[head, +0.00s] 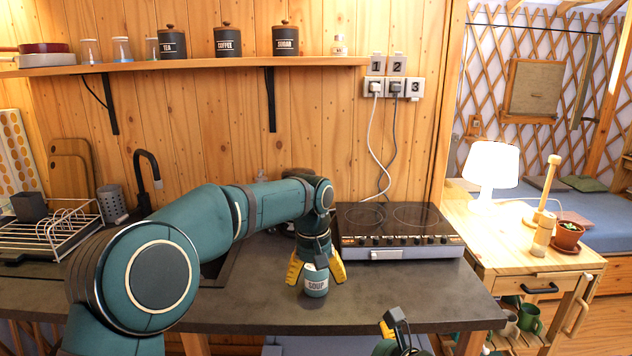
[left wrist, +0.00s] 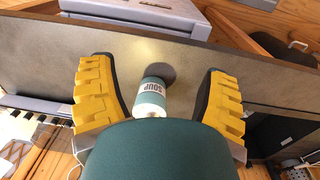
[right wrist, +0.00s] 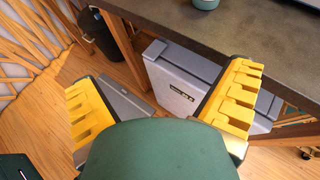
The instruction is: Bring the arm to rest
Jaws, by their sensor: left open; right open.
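My left arm reaches in from the left over the counter. My left gripper (head: 316,270) points down with its yellow fingers spread around a soup can (head: 316,284). The can stands upright on the dark counter and has a white label reading SOUP. In the left wrist view the can (left wrist: 152,98) sits between the open fingers (left wrist: 160,95), with a gap on both sides. My right gripper (right wrist: 160,95) is open and empty, below the counter's front edge. Only a small part of it (head: 396,325) shows at the bottom of the head view.
A two-plate cooktop (head: 398,230) stands on the counter right of the can. A dish rack (head: 45,230) is at the left. A side table (head: 535,262) with a lit lamp (head: 491,168) stands at the right. A grey box (right wrist: 172,85) is under the counter. The counter front (head: 420,305) is clear.

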